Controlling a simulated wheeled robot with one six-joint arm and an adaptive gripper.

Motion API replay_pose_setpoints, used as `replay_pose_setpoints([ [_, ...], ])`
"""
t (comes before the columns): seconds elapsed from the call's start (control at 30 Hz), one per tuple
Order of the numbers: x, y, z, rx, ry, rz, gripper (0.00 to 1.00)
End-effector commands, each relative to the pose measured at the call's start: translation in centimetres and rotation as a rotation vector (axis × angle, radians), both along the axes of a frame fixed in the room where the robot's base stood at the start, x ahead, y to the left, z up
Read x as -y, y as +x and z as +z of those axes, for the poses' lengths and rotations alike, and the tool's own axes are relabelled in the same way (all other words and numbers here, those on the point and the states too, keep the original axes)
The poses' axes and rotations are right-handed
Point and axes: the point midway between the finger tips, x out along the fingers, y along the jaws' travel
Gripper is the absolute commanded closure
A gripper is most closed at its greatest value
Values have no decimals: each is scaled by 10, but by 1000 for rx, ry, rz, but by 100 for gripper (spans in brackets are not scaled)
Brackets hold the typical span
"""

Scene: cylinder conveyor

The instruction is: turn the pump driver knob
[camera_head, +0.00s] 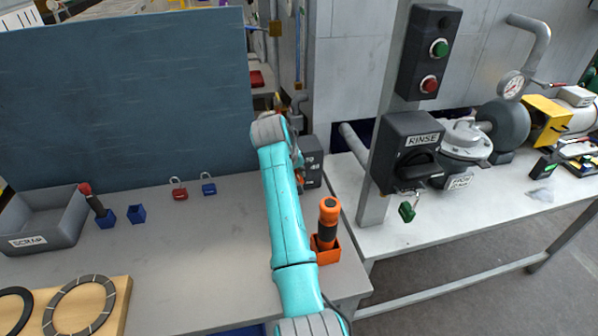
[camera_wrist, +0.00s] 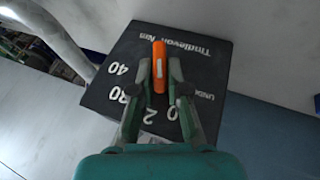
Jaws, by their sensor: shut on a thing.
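The pump driver knob (camera_wrist: 160,53) is an orange bar on a dark grey control box (camera_wrist: 196,62) in the wrist view. The box bears white numbers and lettering that I read only in part. My gripper (camera_wrist: 161,72) has its two fingers close on either side of the knob and is shut on it. The fingers cover part of the dial. In the head view the box (camera_head: 312,171) stands at the back of the grey bench, partly behind my arm. My fingertips and the knob are hidden there.
An orange-handled tool stands in an orange holder (camera_head: 326,250) right of my arm. A post to the right carries a RINSE switch box (camera_head: 409,152) and a button box (camera_head: 429,52). Padlocks (camera_head: 180,191), a scrap bin (camera_head: 42,222) and a wooden board (camera_head: 112,310) are left.

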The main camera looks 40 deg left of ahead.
Motion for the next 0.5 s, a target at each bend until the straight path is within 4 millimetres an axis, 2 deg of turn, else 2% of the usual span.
replay_pose_setpoints([
  [0.5, -8, -10, -10, 372, -322, 4, 100],
])
